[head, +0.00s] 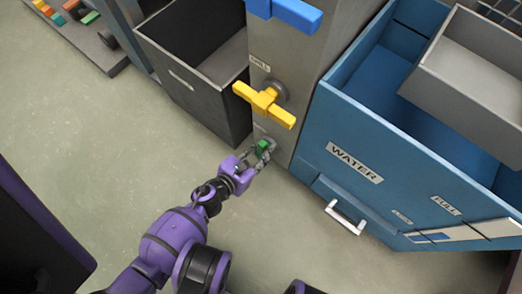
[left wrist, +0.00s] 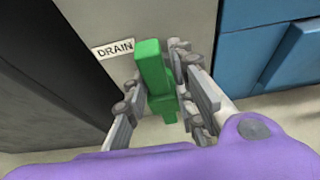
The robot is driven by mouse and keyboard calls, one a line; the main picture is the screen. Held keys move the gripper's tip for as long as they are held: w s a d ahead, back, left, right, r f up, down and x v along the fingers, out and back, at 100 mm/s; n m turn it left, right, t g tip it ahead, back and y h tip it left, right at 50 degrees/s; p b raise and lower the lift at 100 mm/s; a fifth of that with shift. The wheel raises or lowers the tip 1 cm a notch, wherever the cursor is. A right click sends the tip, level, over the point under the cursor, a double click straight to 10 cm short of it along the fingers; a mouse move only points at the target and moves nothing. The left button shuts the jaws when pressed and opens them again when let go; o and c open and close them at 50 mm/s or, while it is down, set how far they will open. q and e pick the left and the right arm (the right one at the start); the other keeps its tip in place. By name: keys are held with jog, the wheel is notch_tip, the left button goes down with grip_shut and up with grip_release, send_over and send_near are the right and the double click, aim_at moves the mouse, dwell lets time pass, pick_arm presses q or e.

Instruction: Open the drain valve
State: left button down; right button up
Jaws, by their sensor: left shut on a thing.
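The green drain valve handle (head: 263,148) sits low on the front of the grey panel, below the yellow handle. In the left wrist view the handle (left wrist: 154,75) stands upright beside the white DRAIN label (left wrist: 113,49). My left gripper (head: 254,157) is at the handle, and in the left wrist view its fingers (left wrist: 160,95) lie on both sides of the green handle, shut on it. The fingers hide part of the handle. My right gripper is not in either view.
The yellow valve handle (head: 265,104) and a blue handle (head: 290,12) are above on the grey panel (head: 310,50). A dark open bin (head: 205,95) stands to the left. A blue WATER tank (head: 375,150) with a silver pull handle (head: 346,217) stands to the right. The floor in front is clear.

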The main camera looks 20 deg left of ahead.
pick_arm(q)
jog(key=shift+s+a+f, duration=0.1)
jog(key=shift+a+f, duration=0.05)
jog(key=shift+a, duration=0.4)
jog(key=c, duration=1.6)
grip_release()
jog(key=shift+d, duration=0.1)
jog(key=shift+d, duration=0.15)
jog(key=v, duration=1.2)
jog(key=shift+r, duration=0.25)
